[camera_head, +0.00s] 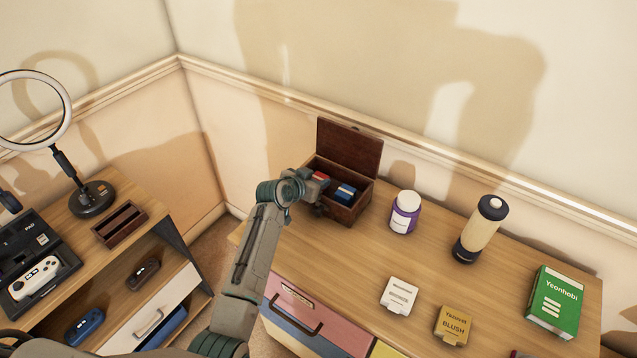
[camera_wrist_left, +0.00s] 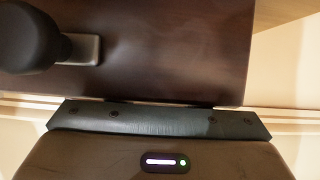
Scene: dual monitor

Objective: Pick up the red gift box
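A small red box (camera_head: 320,176), which looks like the red gift box, sits inside an open dark wooden box (camera_head: 343,212) on the wooden desk. Its near side is partly hidden by my gripper and the box wall. A blue box (camera_head: 345,193) lies beside it to the right. My left gripper (camera_head: 316,190) is at the left part of the wooden box, close to the red box; contact is unclear. The left wrist view shows mostly a dark brown wooden surface (camera_wrist_left: 180,50) and parts of my gripper, with no red box. The fingertips are not clear. My right gripper is not in view.
The wooden box's raised lid (camera_head: 349,150) stands behind it. A purple-labelled bottle (camera_head: 404,213), a dark-capped bottle (camera_head: 480,229), a white box (camera_head: 399,296), a yellow box (camera_head: 453,323) and a green box (camera_head: 555,302) stand on the desk. Bare desk lies between them.

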